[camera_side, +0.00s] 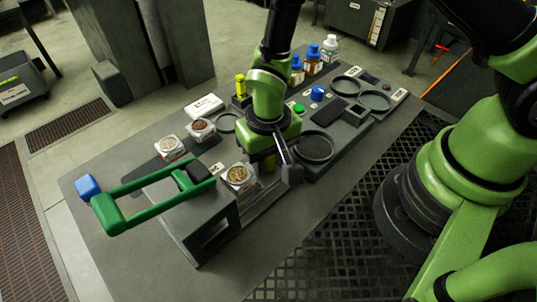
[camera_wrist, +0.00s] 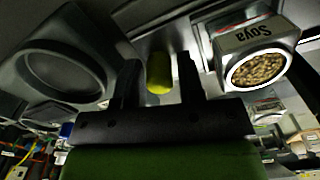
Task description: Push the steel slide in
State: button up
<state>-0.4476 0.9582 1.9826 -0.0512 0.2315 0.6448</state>
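My gripper (camera_side: 278,162) points down over the middle of the grey machine. In the wrist view its two dark fingers (camera_wrist: 160,75) stand apart, one on each side of a yellow knob (camera_wrist: 159,73), with a gap on both sides. A pale steel strip (camera_wrist: 180,40) shows beside the knob in the wrist view and looks like the steel slide. Most of it is hidden, and I cannot tell how far in it sits.
A seed container (camera_side: 238,177) stands just left of my gripper; the wrist view shows a soya container (camera_wrist: 258,68). A green lever (camera_side: 150,192) lies across the machine's left end. A dark round ring (camera_side: 315,147) lies right of my gripper. Bottles (camera_side: 313,62) stand behind.

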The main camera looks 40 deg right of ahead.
aim_at(250, 172)
grip_shut()
jog(key=shift+a, duration=2.25)
grip_release()
notch_tip(250, 172, up, 10)
